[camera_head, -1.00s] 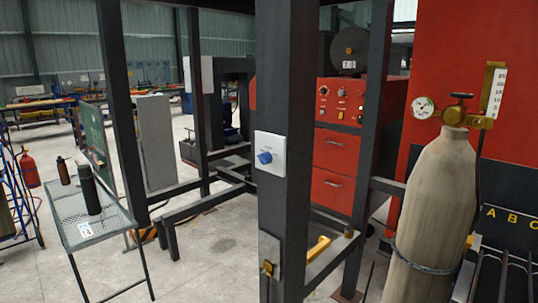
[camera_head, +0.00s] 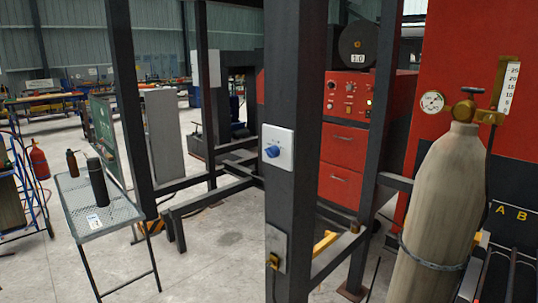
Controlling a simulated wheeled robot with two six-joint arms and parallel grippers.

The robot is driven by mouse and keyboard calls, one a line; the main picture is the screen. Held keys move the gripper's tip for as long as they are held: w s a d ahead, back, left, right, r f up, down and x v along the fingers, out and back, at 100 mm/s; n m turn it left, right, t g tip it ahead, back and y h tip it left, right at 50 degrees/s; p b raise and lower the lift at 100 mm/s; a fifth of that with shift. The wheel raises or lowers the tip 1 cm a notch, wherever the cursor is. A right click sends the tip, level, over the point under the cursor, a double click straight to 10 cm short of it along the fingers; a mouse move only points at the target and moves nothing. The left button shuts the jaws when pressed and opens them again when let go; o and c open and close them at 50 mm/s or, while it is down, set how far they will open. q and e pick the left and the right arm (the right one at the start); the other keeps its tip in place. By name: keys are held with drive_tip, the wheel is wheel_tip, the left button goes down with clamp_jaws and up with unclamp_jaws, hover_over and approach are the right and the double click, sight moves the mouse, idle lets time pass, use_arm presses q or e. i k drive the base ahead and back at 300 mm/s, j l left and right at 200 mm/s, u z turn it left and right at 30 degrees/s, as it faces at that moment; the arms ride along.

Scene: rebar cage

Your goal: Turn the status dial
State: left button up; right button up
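The status dial (camera_head: 272,152) is a blue knob on a white square plate (camera_head: 287,137). The plate is fixed to the face of a dark upright steel post (camera_head: 292,60) near the middle of the head view. Small markings on the plate above the knob are too small to read. Neither of my grippers shows in the view, and nothing touches the dial.
A tan gas cylinder (camera_head: 437,210) with a brass valve and gauge stands right of the post. A mesh table (camera_head: 125,208) with two bottles stands at left. A red machine (camera_head: 340,150) is behind the post.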

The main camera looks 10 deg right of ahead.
sight(273, 151)
drive_tip(key=i+l+z, duration=0.1)
drive_tip(key=z, duration=0.3)
drive_tip(key=i+z, duration=0.55)
drive_tip(key=z, duration=0.25)
